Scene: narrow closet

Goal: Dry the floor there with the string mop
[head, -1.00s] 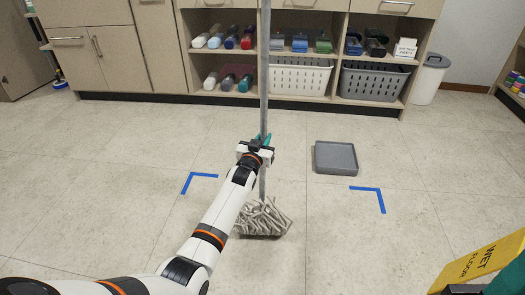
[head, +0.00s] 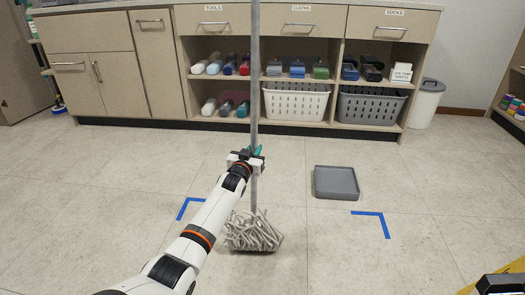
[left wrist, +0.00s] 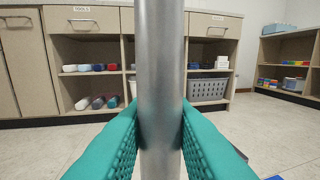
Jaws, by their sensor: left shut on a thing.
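The string mop has grey-white strands (head: 254,232) that rest on the floor between two blue tape corners, and a grey metal handle (head: 254,90) that stands nearly upright. My left gripper (head: 250,158) is shut around the lower part of the handle. In the left wrist view its teal fingers press on both sides of the handle (left wrist: 160,80). The pale tiled floor (head: 100,190) shows no clear puddle. A dark part at the bottom right corner seems to be my right gripper (head: 502,284); it is cut off and its jaws do not show.
A grey square tray (head: 336,182) lies right of the mop. Blue tape corners lie at left (head: 183,208) and right (head: 376,223). A yellow sign (head: 512,272) shows at the lower right edge. Cabinets with shelves and baskets (head: 296,101) line the back, with a bin (head: 426,104) beside them.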

